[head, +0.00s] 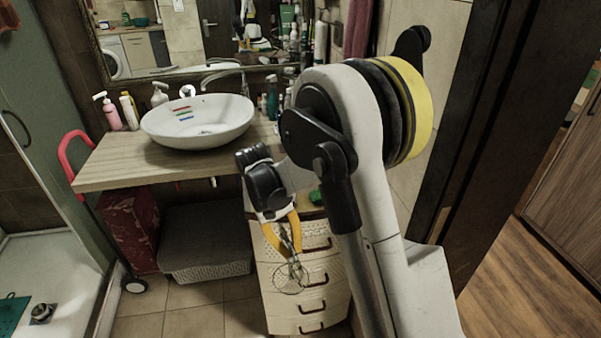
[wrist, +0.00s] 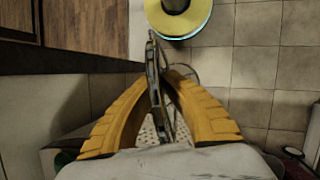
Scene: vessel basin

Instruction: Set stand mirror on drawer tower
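The stand mirror (head: 290,278) is a thin metal piece with a round frame, hanging below my gripper (head: 283,232). The yellow fingers are closed on its slim metal part. In the wrist view the mirror (wrist: 155,75) is seen nearly edge-on between the fingertips (wrist: 158,85). The drawer tower (head: 308,305) is cream, with perforated sides and dark curved handles, beside the washbasin counter. In the head view the mirror overlaps the tower's front; their distance apart is hard to tell. My arm hides much of the tower's top.
A green item (head: 316,197) shows on the tower's top. The wooden counter (head: 110,165) to the left carries a white basin (head: 198,120) and several bottles. A grey basket (head: 205,245) stands under the counter. A dark door frame (head: 500,120) rises at right.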

